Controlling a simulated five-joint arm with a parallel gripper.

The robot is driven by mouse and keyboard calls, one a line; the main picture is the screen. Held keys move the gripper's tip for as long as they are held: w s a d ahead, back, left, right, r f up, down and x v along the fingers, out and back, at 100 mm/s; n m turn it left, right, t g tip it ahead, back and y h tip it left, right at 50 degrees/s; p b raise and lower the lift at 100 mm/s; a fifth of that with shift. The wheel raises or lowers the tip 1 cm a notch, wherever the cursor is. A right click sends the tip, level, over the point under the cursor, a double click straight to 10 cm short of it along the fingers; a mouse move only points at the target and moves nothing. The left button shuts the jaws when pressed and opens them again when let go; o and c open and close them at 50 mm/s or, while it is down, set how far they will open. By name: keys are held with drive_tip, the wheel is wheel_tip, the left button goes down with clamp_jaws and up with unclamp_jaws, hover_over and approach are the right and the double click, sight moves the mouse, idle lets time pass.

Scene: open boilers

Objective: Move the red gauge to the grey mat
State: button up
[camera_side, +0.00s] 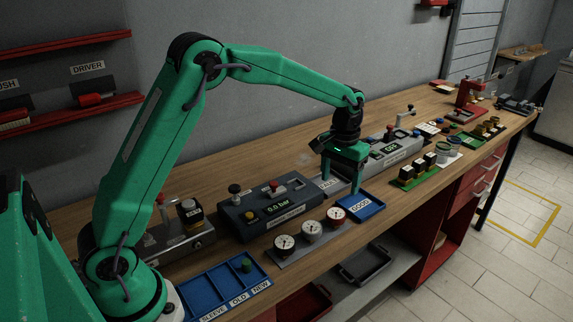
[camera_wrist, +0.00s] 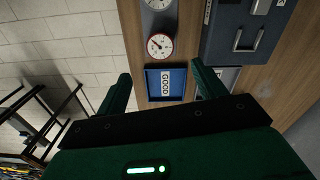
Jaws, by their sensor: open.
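The red gauge (camera_side: 336,216), with a white dial and red rim, is at the right end of a row of three gauges. In the wrist view the red gauge (camera_wrist: 159,46) shows above the blue tray. My gripper (camera_side: 341,179) is open and empty, above the bench behind and right of the red gauge. In the wrist view my gripper (camera_wrist: 162,77) has its fingers either side of the blue tray. What looks like the grey mat (camera_wrist: 230,77) shows partly behind the right finger; in the side view my gripper hides much of that spot, beside a white label.
Two other gauges (camera_side: 284,243) (camera_side: 311,230) stand left of the red one. A blue tray marked GOOD (camera_side: 371,206) lies at the front edge. A dark pressure box (camera_side: 267,208) and a grey instrument box (camera_side: 392,151) flank my gripper. A blue divided tray (camera_side: 222,286) lies front left.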

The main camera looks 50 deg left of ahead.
drive_tip(key=s+a+r+m+t, duration=0.1)
drive_tip(key=s+r+t, duration=0.2)
drive_tip(key=s+r, duration=0.95)
drive_tip(key=s+a+m+t, duration=0.1)
drive_tip(key=s+t, duration=0.1)
drive_tip(key=s, duration=1.5)
drive_tip(key=shift+f+t, duration=0.3)
drive_tip(key=shift+f, duration=0.1)
